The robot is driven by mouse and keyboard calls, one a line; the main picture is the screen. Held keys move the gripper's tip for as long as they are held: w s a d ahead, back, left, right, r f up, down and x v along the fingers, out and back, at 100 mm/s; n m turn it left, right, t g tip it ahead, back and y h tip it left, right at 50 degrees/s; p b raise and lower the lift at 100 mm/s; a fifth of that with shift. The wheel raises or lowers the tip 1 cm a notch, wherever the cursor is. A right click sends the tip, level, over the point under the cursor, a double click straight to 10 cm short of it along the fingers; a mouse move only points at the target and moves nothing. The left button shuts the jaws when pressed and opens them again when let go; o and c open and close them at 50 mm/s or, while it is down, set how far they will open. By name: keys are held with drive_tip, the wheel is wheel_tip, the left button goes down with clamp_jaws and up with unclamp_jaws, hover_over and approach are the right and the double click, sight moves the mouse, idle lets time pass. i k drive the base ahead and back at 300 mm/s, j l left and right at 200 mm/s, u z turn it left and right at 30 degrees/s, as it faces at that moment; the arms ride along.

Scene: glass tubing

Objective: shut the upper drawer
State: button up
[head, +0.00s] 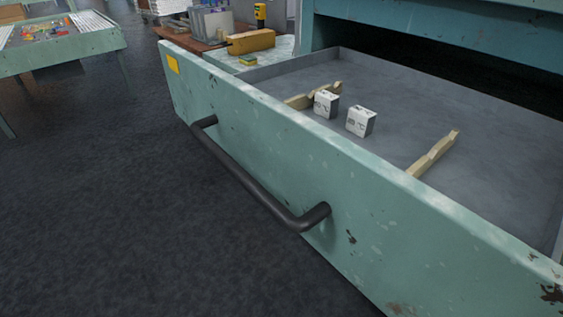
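The drawer (330,160) is pulled well out of a teal cabinet (440,25). Its front is worn teal metal with chipped paint and a yellow label (173,64) at the upper left corner. A dark bar handle (250,180) runs along the front. The grey drawer floor (440,110) holds two small white printed blocks (361,121) and two pale wooden pieces (434,153). No other drawer shows, so I cannot tell from this view whether this is the upper one. My gripper is not in view.
Dark floor (90,200) is clear in front of the drawer. A teal table (60,45) with colourful small items stands at the far left. Behind the drawer's left end are a yellow-brown box (251,42), a sponge-like block (248,60) and a yellow device (260,14).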

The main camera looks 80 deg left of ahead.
sight(452, 205)
drive_tip(key=u, duration=2.3)
